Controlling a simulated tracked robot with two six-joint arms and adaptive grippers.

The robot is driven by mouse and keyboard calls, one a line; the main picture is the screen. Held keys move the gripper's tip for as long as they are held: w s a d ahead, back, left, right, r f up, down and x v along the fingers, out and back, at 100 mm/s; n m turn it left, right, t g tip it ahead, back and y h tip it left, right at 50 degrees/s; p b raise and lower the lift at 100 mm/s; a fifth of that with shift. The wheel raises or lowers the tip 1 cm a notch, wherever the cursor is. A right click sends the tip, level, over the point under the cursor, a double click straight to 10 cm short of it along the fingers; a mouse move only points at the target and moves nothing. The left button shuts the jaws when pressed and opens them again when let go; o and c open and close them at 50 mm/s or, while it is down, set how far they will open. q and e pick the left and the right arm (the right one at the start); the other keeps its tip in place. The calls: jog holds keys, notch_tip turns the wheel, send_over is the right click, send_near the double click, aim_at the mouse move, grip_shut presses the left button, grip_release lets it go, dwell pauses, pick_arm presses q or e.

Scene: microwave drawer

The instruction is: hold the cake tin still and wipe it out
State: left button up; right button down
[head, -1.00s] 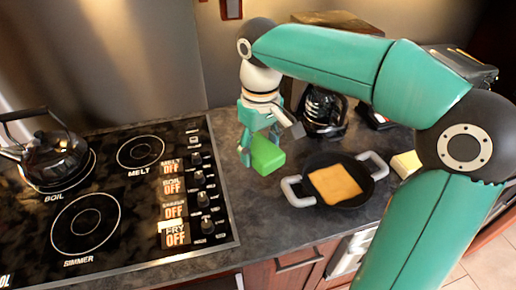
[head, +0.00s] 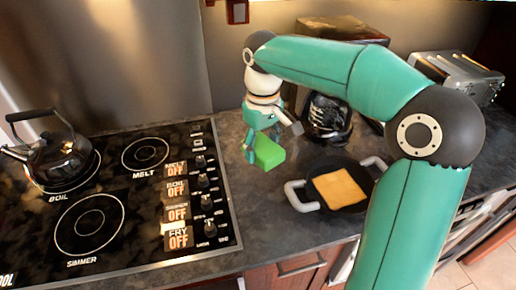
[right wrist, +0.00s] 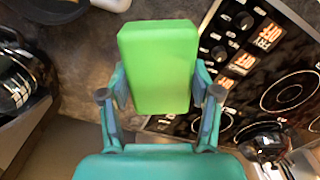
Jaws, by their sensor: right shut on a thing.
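A round black pan (head: 318,168) with two light grey handles sits on the counter in the head view; I take it for the cake tin. A flat tan square (head: 339,188) lies inside it. My right gripper (head: 271,141) is shut on a bright green block (head: 268,154), which looks like a sponge. It holds the block up and to the left of the pan, apart from it. In the right wrist view the green block (right wrist: 159,65) sits between both fingers. My right arm covers the pan's right side. My left gripper is not in view.
A stove (head: 140,225) with a black kettle (head: 62,157) fills the left. A dark glass pot (head: 326,118) stands behind the pan, close to my gripper. A toaster (head: 462,75) is at the back right. Bare counter (head: 262,215) lies between stove and pan.

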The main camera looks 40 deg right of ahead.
jog(key=s+d+f+m, duration=0.2)
jog(key=s+d+f, duration=0.1)
jog(key=d, duration=0.3)
jog(key=s+d+f+m, duration=0.2)
jog(key=s+d+f, duration=0.1)
jog(key=s+d, duration=0.3)
jog(key=s+d+f+m, duration=0.2)
jog(key=s+d+f, duration=0.2)
jog(key=d, duration=0.2)
jog(key=shift+s+d, duration=0.2)
jog(key=shift+d, duration=0.1)
